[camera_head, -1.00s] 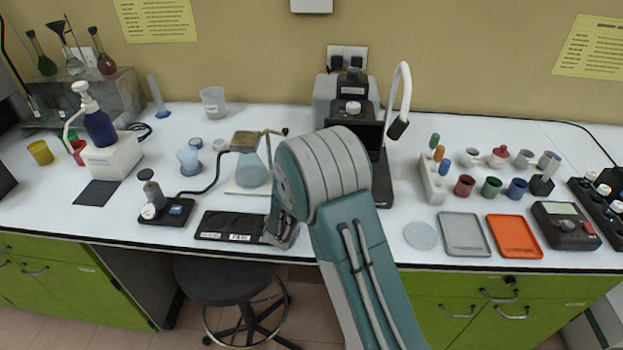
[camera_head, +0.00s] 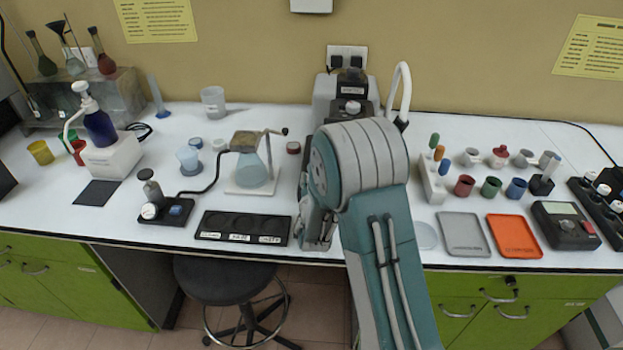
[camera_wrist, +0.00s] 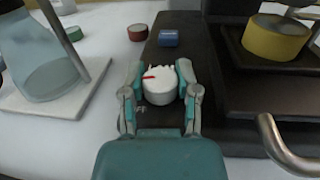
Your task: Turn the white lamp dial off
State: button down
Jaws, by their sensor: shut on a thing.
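The white dial (camera_wrist: 158,92) sits at the left part of a dark base (camera_wrist: 200,110) in the wrist view. It is round, with a ridged grip and a red mark that points left. My gripper (camera_wrist: 160,77) is shut on the dial, one finger pad on each side.
A blue block (camera_wrist: 168,38) and a dark red round pot (camera_wrist: 138,32) lie just beyond the dial. A glass flask (camera_wrist: 45,55) stands left on a white plate. A curved metal bar (camera_wrist: 280,145) is close on the right. A black labelled tray (camera_head: 242,228) lies at the bench's front.

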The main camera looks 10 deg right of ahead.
jog(key=shift+a, duration=0.1)
jog(key=shift+c, duration=1.6)
grip_release()
jog(key=shift+w, duration=0.1)
jog(key=s, duration=0.4)
jog(key=s+a, duration=0.1)
jog(key=s, duration=0.2)
jog(key=s+a, duration=0.1)
jog(key=s, duration=0.3)
jog(key=shift+s+a, duration=0.25)
jog(key=shift+s, duration=0.1)
